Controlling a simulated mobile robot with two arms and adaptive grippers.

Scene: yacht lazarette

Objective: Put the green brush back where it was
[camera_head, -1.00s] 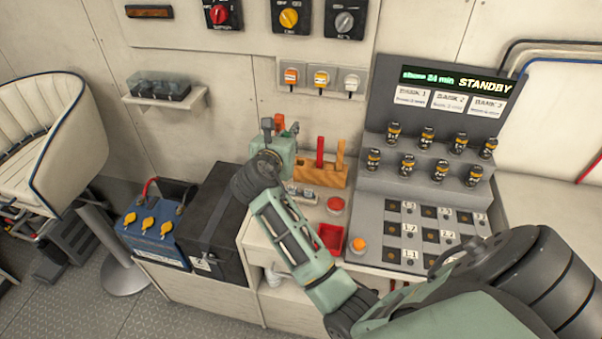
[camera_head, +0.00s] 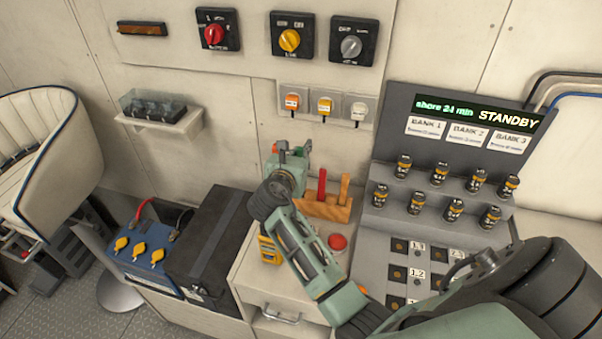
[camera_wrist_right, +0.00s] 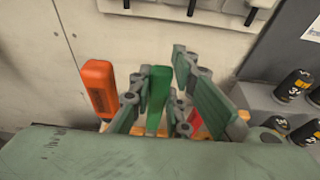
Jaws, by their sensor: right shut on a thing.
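In the right wrist view the green brush (camera_wrist_right: 157,98) shows as an upright green handle between the fingers of my right gripper (camera_wrist_right: 162,92), which is shut on it. Its lower end is hidden by my gripper and arm. In the head view my right gripper (camera_head: 288,158) is at the left end of a wooden rack (camera_head: 326,209) on the counter. A red handle (camera_head: 322,184) and an orange handle (camera_head: 344,188) stand upright in this rack. I cannot tell whether the brush is in a slot or above it. My left gripper is not in view.
An orange-red handle (camera_wrist_right: 99,88) stands close left of my gripper. A red button (camera_head: 338,242) and a yellow device (camera_head: 269,249) are on the counter. A grey panel with several black knobs (camera_head: 455,210) stands right. A black box (camera_head: 211,240) is left.

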